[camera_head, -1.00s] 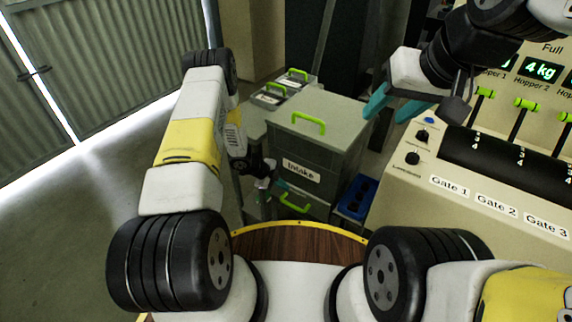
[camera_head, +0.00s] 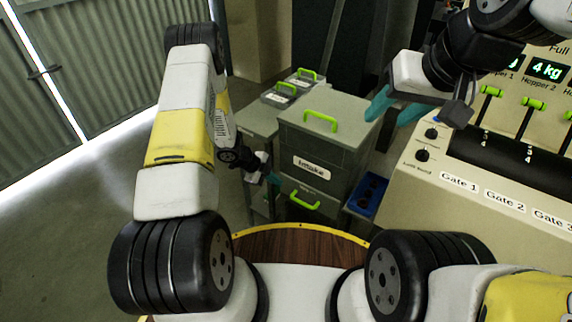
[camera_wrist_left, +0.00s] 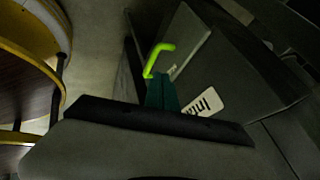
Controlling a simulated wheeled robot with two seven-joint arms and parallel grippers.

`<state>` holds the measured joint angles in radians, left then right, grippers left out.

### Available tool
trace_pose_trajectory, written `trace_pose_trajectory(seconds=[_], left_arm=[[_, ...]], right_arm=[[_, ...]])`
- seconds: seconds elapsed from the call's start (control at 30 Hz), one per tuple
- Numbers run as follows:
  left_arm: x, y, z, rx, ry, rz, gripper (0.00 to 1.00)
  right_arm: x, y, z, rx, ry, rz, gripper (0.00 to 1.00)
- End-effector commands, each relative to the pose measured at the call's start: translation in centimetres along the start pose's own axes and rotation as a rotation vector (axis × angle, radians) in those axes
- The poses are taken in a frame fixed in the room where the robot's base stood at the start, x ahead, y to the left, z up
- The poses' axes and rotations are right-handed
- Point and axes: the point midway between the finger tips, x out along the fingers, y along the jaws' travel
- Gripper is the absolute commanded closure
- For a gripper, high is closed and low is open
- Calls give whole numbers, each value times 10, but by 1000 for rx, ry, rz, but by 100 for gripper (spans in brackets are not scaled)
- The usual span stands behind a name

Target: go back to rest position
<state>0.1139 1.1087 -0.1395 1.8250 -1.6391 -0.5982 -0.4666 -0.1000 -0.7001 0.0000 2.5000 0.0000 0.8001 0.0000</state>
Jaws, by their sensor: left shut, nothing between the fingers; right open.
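My left gripper (camera_head: 272,179) is at the end of the left arm, low beside the left front of the grey Intake box (camera_head: 325,142). Its teal fingers are shut and empty. In the left wrist view the shut fingers (camera_wrist_left: 162,93) show in front of a green handle (camera_wrist_left: 157,56) and part of the Intake label (camera_wrist_left: 203,106). I cannot tell whether they touch the box. My right gripper (camera_head: 391,106) is open and empty, with its teal fingers apart, to the right of the Intake box and above the machine's left edge.
The machine panel (camera_head: 425,187) with Gate labels and green levers stands at the right. A blue tray (camera_head: 366,195) lies between it and the Intake box. Smaller grey boxes (camera_head: 280,95) stand behind. Open floor (camera_head: 70,230) lies at the left.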

Motion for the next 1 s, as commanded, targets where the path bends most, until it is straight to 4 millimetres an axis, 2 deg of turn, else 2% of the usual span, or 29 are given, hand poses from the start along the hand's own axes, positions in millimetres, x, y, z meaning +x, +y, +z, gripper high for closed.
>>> trace_pose_trajectory(seconds=[0.1,0.33,0.47,0.57,0.67,0.7,0.8,0.9,1.0], left_arm=[[-15,0,0,0,-1,0,100],[-24,-1,0,0,-2,-1,100],[-39,-19,3,-25,-46,-32,100],[-73,-54,9,-85,-138,-96,100],[-125,-95,11,-189,-255,-188,100],[-148,-109,9,-239,-299,-228,100],[-206,-134,3,-374,-395,-321,100],[-262,-146,-12,-515,-464,-408,100],[-314,-148,-32,-667,-510,-486,100]], right_arm=[[0,0,0,0,0,0,53],[0,0,0,0,0,0,53],[0,0,0,0,0,0,53],[0,0,0,0,0,0,53],[0,0,0,0,0,0,53],[0,0,0,0,0,0,53],[0,0,0,0,0,0,53],[0,0,0,0,0,0,53],[0,0,0,0,0,0,53]])
